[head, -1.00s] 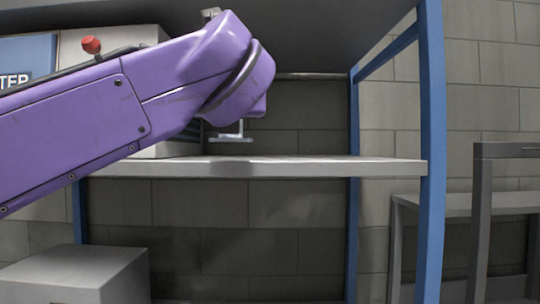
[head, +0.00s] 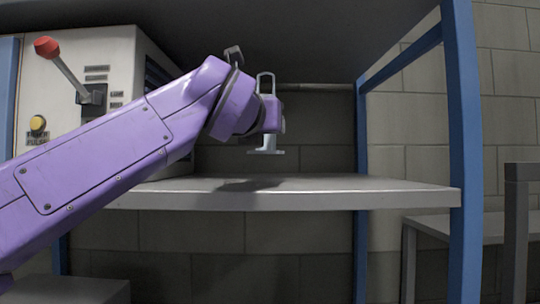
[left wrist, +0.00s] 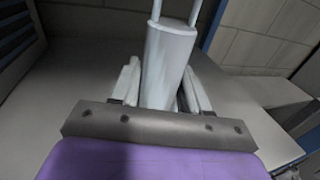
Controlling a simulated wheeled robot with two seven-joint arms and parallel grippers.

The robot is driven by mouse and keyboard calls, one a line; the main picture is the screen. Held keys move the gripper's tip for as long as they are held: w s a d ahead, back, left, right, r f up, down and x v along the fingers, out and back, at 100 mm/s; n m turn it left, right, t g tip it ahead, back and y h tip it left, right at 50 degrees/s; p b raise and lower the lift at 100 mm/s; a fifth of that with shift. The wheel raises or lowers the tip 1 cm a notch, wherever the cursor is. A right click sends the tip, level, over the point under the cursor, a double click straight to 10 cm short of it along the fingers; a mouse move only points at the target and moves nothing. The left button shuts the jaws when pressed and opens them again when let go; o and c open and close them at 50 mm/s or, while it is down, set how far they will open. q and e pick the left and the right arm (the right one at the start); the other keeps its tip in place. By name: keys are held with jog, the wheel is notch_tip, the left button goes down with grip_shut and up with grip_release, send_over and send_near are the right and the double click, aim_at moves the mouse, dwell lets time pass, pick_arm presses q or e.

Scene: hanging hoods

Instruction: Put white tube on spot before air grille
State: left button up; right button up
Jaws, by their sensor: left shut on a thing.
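The white tube (head: 268,144) has a loop handle on top and a flat foot below. My left gripper (head: 271,113) is shut on it and holds it upright above the grey shelf (head: 330,185), with a gap under its foot. In the left wrist view the tube (left wrist: 168,62) stands between the two fingers of the gripper (left wrist: 160,88). The air grille (head: 156,75) is a dark slatted panel on the side of the white machine, left of the tube and partly behind my arm. It also shows at the left wrist view's upper left (left wrist: 14,30). No marked spot is distinguishable. My right gripper is out of view.
The white machine (head: 60,85) with a red-knobbed lever (head: 66,66) and yellow button stands on the left. A blue post (head: 463,150) bounds the shelf on the right. A hood (head: 300,40) hangs above. The shelf right of the tube is clear.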

aim_at(265, 149)
pick_arm(q)
jog(key=shift+w+d+f, duration=0.1)
jog(key=shift+w+f, duration=0.1)
jog(key=shift+f, duration=0.15)
jog(key=f, duration=0.4)
jog(key=shift+w+d, duration=0.3)
jog(key=shift+w, duration=0.05)
jog(key=shift+w+f, duration=0.25)
jog(key=shift+f, duration=0.15)
jog(key=shift+s+a, duration=0.1)
jog(key=shift+s+f+b, duration=0.1)
jog(key=shift+b, duration=0.35)
jog(key=o, duration=1)
jog(key=shift+o, duration=1.1)
